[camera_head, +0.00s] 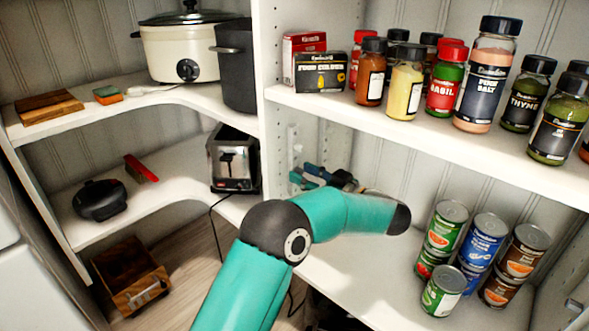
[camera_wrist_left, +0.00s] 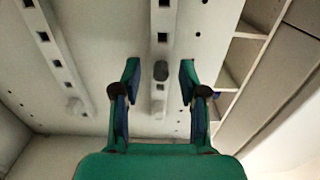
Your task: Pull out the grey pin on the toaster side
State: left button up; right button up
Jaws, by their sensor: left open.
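In the left wrist view, a dark grey pin (camera_wrist_left: 161,71) sits on a slotted white rail. My left gripper (camera_wrist_left: 160,80) is open, with one fingertip on each side of this pin and a gap on both sides. I cannot tell how deep the fingers reach along it. In the head view my left gripper (camera_head: 304,176) points at the divider panel beside the toaster (camera_head: 234,160). The pin cannot be made out for sure there. My right gripper is not in view.
A second rail with a paler knob (camera_wrist_left: 75,106) runs to the left in the wrist view. Spice jars (camera_head: 442,78) stand on the shelf above my arm. Several cans (camera_head: 447,228) stand on the lower right shelf. The toaster's dark cord (camera_head: 213,225) hangs off the shelf edge.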

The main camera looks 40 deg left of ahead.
pick_arm(q)
jog(key=shift+s+p, duration=0.1)
jog(key=shift+p, duration=0.7)
dwell(1.0)
grip_shut()
jog(key=shift+d, duration=0.2)
dwell(0.5)
jog(key=d+p, duration=0.1)
jog(key=d, duration=0.1)
jog(key=d+p, duration=0.1)
jog(key=d, duration=0.2)
jog(key=shift+s+d, duration=0.2)
jog(key=shift+d, duration=0.1)
dwell(0.7)
